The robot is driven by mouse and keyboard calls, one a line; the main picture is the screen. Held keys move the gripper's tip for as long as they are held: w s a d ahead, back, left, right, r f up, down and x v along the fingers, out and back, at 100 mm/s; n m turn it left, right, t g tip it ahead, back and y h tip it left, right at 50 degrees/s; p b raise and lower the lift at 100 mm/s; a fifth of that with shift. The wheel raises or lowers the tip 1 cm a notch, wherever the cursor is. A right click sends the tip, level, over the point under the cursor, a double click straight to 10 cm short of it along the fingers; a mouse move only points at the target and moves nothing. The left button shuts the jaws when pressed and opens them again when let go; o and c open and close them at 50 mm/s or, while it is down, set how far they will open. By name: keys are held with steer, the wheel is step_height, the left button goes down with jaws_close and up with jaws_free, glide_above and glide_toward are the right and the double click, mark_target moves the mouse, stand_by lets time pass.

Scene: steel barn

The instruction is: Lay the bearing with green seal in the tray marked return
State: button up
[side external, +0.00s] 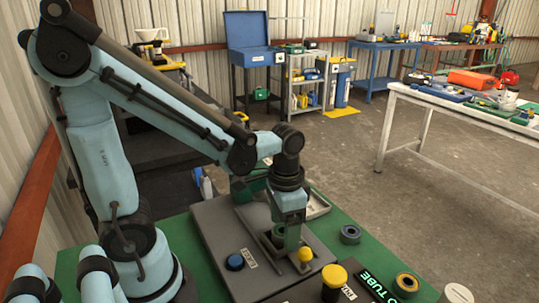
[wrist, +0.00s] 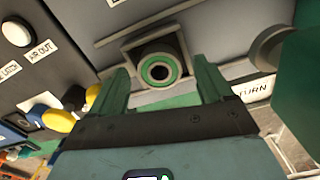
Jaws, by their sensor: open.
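The bearing with the green seal (wrist: 158,69) sits in a grey square-sided holder (wrist: 127,52) in the wrist view. My gripper (wrist: 160,85) is open, with one green finger on each side of the bearing in that view. I cannot tell whether the fingers touch it. In the side view my gripper (side external: 284,242) points down low over the grey panel, and the bearing is largely hidden there. A white label ending in "TURN" (wrist: 256,90) shows right of the fingers. A pale-rimmed tray (side external: 318,208) stands behind the gripper; its marking is not readable.
A blue button (side external: 235,262), a yellow button (side external: 305,254) and a black-and-yellow knob (side external: 334,278) stand up from the panel. A dark bearing (side external: 350,234) and a tan-sealed bearing (side external: 406,284) lie on the green surface at right.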

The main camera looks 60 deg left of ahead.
steer(key=shift+c, duration=0.3)
steer(key=c, duration=1.2)
steer(key=shift+c, duration=0.2)
steer(key=shift+r, duration=0.45)
step_height(320, 180, up, 3)
steer(key=shift+f, duration=0.1)
steer(key=s+d+r, duration=0.6)
steer(key=d+r, duration=0.1)
steer(key=d, duration=0.3)
steer(key=w+a+r+n, duration=0.1)
steer(key=w+a+n, duration=0.1)
steer(key=w+a, duration=0.85)
steer(key=s+d+m, duration=0.2)
steer(key=s+d, duration=0.8)
steer(key=shift+s+d+f, duration=0.25)
steer(key=shift+s+f, duration=0.05)
steer(key=shift+f, duration=0.1)
